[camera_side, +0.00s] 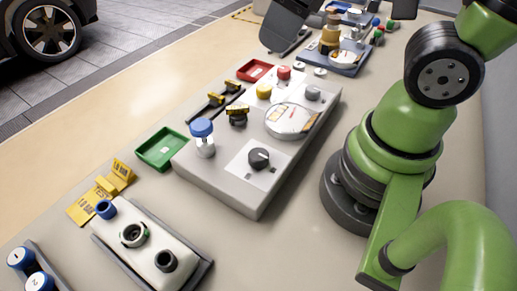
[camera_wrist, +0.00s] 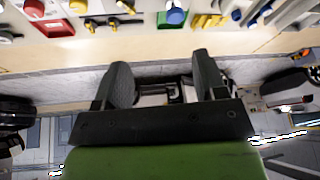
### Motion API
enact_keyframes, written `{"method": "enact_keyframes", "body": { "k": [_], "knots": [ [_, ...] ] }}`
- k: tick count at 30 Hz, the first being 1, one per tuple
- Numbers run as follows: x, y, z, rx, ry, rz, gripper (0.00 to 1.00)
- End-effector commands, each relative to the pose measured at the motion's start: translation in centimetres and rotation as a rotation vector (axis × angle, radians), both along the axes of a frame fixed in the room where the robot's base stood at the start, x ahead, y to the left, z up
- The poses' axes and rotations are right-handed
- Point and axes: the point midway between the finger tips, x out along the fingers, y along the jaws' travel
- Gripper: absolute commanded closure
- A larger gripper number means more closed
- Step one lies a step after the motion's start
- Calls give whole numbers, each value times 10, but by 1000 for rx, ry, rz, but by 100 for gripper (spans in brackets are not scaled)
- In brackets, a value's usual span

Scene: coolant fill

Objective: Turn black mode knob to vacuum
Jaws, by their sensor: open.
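The black mode knob (camera_side: 259,157) sits on a white label plate (camera_side: 256,176) at the near right end of a grey panel box (camera_side: 223,186) in the side view. A light mark shows on the knob, but the labels are too small to read. I cannot make out the knob in the wrist view. My gripper (camera_wrist: 163,80) shows in the wrist view with its two dark fingers apart and nothing between them.
The box also carries a round gauge (camera_side: 290,121), a blue knob (camera_side: 202,127), a yellow knob (camera_side: 264,91), a red knob (camera_side: 284,72) and a grey knob (camera_side: 313,92). A green tray (camera_side: 160,149) and a red tray (camera_side: 256,70) lie beside it. A white reservoir (camera_side: 148,252) stands nearer.

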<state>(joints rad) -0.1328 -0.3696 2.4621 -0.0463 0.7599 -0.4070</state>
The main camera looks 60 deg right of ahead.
Motion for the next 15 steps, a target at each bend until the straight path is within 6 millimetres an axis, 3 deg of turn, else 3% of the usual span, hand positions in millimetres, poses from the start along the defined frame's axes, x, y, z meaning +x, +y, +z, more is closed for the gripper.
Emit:
{"method": "enact_keyframes", "body": {
  "k": [3, 9, 15],
  "knots": [
    [13, 12, -37, -147, 102, 345, 35],
    [19, 29, -90, -295, 213, 849, 35],
    [17, 36, -116, -344, 257, 1095, 35]
  ]
}}
